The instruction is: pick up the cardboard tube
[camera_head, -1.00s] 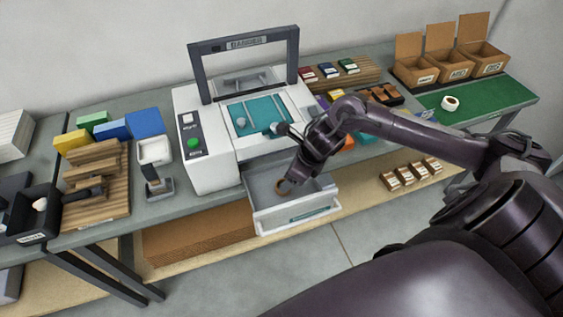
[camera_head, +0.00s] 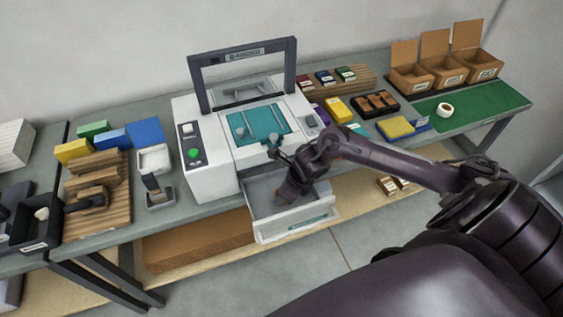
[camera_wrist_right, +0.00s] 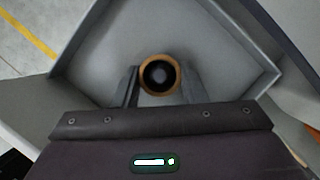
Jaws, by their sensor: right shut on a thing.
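The cardboard tube (camera_wrist_right: 146,83) shows in the right wrist view as a brown ring seen end-on, with a dark hollow. It stands inside the open drawer (camera_wrist_right: 215,45) of the white machine. My right gripper (camera_wrist_right: 160,88) is shut on the tube, one finger on each side of it. In the head view my right gripper (camera_head: 283,197) reaches down into the drawer (camera_head: 300,228) and hides the tube. My left gripper is not in view.
The white machine (camera_head: 213,170) has a raised dark frame (camera_head: 243,52) above the drawer. Drawer walls surround my right gripper closely. Colored boxes, a black tray (camera_head: 375,104) and a white tape roll (camera_head: 445,110) lie on the table to the right.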

